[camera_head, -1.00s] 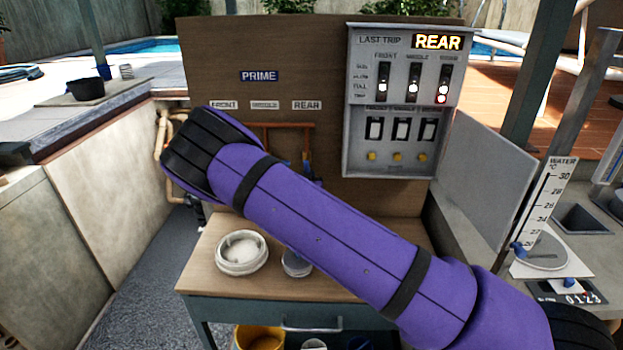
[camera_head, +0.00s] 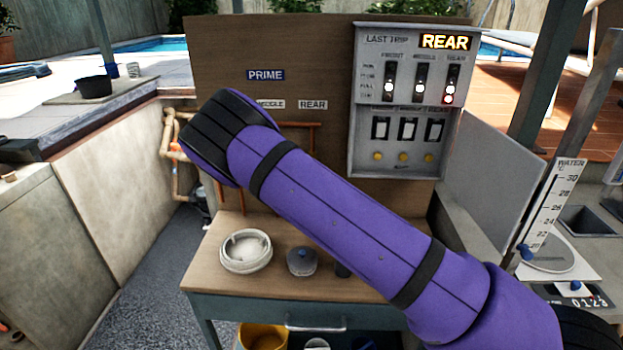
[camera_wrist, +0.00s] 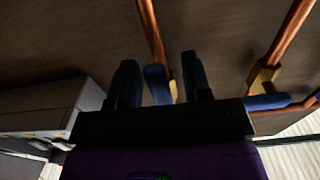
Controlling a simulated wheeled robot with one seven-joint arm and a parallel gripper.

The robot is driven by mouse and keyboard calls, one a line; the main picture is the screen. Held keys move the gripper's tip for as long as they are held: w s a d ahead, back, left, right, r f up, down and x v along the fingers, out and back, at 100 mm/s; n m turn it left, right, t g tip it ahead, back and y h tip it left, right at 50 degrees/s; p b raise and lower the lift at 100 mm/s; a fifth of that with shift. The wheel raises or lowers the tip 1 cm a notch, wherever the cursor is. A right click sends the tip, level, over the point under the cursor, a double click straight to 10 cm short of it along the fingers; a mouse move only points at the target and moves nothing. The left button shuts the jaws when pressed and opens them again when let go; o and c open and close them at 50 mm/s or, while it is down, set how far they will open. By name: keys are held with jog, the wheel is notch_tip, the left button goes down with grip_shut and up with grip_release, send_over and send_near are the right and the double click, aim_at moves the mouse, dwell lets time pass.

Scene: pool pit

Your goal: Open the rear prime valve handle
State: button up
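In the wrist view, a blue valve handle (camera_wrist: 158,84) on a brass valve body (camera_wrist: 173,91) sits between the two dark blue fingers of my gripper (camera_wrist: 159,82). The fingers are open, with a gap showing on each side of the handle. It is the valve nearest the grey panel box, which fits the REAR label (camera_head: 313,105) in the head view. The handle runs roughly along its copper pipe (camera_wrist: 152,30) in the picture. A second blue handle (camera_wrist: 268,102) to the right lies across its pipe. In the head view, my purple arm hides the gripper and valves.
The panel box (camera_head: 405,150) with switches and a lit REAR sign (camera_head: 445,41) is on the board right of the pipes.

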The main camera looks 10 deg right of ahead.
jog(key=v, duration=1)
jog(key=shift+s, duration=0.4)
jog(key=shift+a, duration=0.1)
jog(key=shift+r, duration=0.1)
jog(key=s+d+r+g+y, duration=0.2)
jog(key=s+r+g, duration=0.15)
jog(key=r, duration=0.35)
jog(key=s+d+r+g+y, duration=0.25)
jog(key=s+r, duration=0.25)
jog(key=r, duration=0.3)
jog(key=s+d+r+g+y, duration=0.2)
jog(key=s+r+g+y, duration=0.15)
jog(key=r, duration=0.35)
jog(key=s+d+r+n, duration=0.1)
jog(key=s+d+r, duration=0.1)
jog(key=s, duration=0.7)
jog(key=s+d+r+n+g+h, duration=0.1)
jog(key=s+r, duration=0.3)
jog(key=s, duration=0.5)
jog(key=s+d+r+n+g+h, duration=0.1)
jog(key=s+d+r, duration=0.2)
jog(key=s, duration=0.6)
jog(key=shift+s+r+n, duration=0.35)
jog(key=shift+r+n, duration=0.05)
jog(key=shift+r, duration=0.1)
